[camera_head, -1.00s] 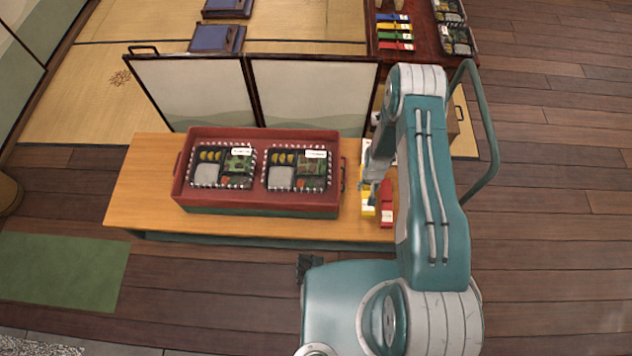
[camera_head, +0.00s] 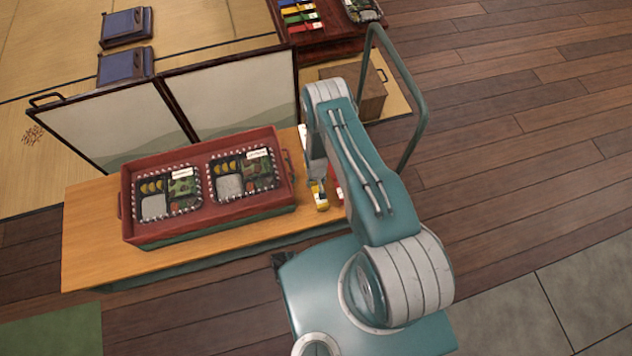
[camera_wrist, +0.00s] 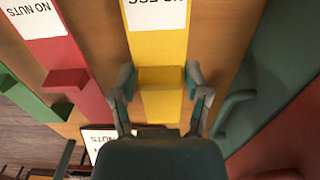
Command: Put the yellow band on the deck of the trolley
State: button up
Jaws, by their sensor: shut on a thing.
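The yellow band (camera_wrist: 160,45), with a white label that reads upside down in the wrist view, lies between the fingers of my gripper (camera_wrist: 161,78). The fingers are shut on its raised yellow tab. In the head view the yellow band (camera_head: 319,195) shows beside my forearm, over the right part of the wooden trolley deck (camera_head: 90,230). My gripper is mostly hidden behind the arm there. I cannot tell whether the band touches the deck or is slightly raised. A teal upright handle (camera_head: 408,80) stands at the trolley's right end.
A red-brown crate (camera_head: 128,195) with two lunch boxes stands on the deck, left of the band. A red band (camera_wrist: 75,70) and a green band (camera_wrist: 30,103) lie left of the yellow one in the wrist view. A low folding screen (camera_head: 225,105) stands behind.

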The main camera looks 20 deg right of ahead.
jog(key=o, duration=1)
